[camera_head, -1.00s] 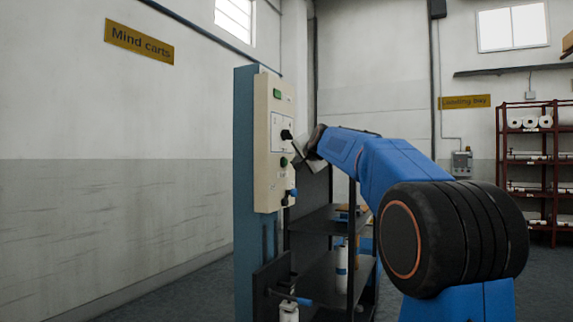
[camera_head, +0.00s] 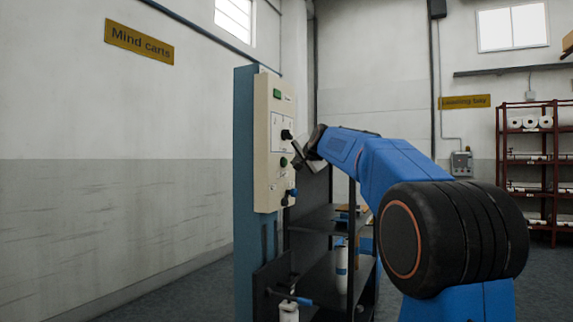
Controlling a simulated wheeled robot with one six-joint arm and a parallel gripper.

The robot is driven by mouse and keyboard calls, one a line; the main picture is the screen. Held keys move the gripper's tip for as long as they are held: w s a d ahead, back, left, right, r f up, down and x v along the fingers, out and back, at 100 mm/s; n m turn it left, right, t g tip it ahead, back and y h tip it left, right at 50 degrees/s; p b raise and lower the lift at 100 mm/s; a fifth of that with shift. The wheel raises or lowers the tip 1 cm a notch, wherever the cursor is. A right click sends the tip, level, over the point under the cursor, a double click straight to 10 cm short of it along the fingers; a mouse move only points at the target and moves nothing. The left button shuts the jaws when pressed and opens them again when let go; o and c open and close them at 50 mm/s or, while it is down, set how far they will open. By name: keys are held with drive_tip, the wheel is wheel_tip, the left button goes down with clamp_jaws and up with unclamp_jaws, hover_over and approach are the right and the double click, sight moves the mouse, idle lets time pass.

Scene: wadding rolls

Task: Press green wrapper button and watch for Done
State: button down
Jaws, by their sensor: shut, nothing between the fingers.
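A cream control panel (camera_head: 261,180) is mounted on a blue-grey post. A green round button (camera_head: 283,162) sits on its face below a black knob (camera_head: 286,135). A small green rectangle (camera_head: 277,93) is near the panel's top; any writing on it is too small to read. My gripper (camera_head: 297,156) is shut and empty, with its tips close to the panel face beside the green button. I cannot tell whether they touch it. My blue arm reaches in from the right.
Below the button is a blue-tipped control (camera_head: 291,193). A dark shelf unit (camera_head: 325,262) with white rolls stands behind the post. A red-brown rack (camera_head: 546,165) with rolls is at the far right. A grey wall box (camera_head: 461,164) hangs at the back.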

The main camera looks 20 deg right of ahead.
drive_tip(key=shift+w+a, duration=0.1)
idle(0.7)
drive_tip(key=shift+w+a, duration=0.15)
drive_tip(key=shift+w, duration=0.1)
